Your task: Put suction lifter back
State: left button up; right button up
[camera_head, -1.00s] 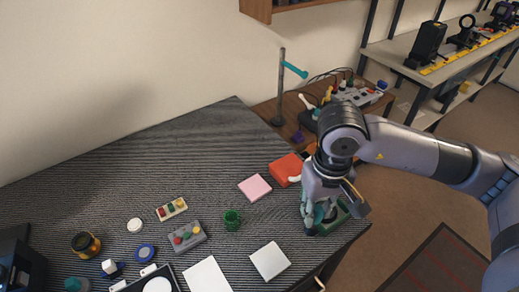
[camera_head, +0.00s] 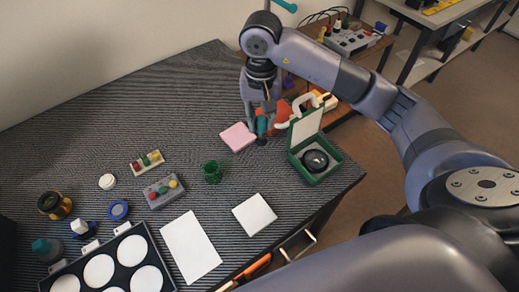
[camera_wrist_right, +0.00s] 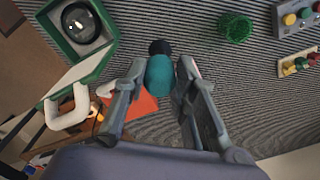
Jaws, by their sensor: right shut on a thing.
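The suction lifter (camera_head: 262,126) has a teal body and a black tip pointing down. My right gripper (camera_head: 261,115) is shut on it, just right of the pink pad and in front of a red-orange object. In the right wrist view the lifter (camera_wrist_right: 160,72) sits between the fingertips, its black tip (camera_wrist_right: 160,47) beyond them. The tip is at or close above the striped table top; I cannot tell if it touches. An open green case (camera_head: 303,172) with a dark round lens (camera_head: 315,160) stands to the right. My left gripper is not in view.
A pink pad (camera_head: 238,137), red-orange object (camera_head: 281,113) and white curved handle (camera_head: 303,104) are close to the gripper. A green cup (camera_head: 212,172), button box (camera_head: 164,191), white square (camera_head: 254,214) and tray of white discs (camera_head: 70,270) stand nearer. The table's far left is clear.

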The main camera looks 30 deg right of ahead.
aim_at(262, 141)
notch_tip(262, 141, down, 7)
jog(key=shift+f+p, duration=0.1)
jog(key=shift+p, duration=0.35)
notch_tip(262, 141, down, 4)
jog(key=shift+f+p, duration=0.25)
jog(key=shift+p, duration=0.1)
jog(key=shift+f, duration=0.25)
jog(key=shift+f+b, duration=0.2)
jog(key=shift+b, duration=0.1)
jog(key=o, duration=1.1)
jog(key=shift+r, duration=0.1)
jog(key=shift+c, duration=0.2)
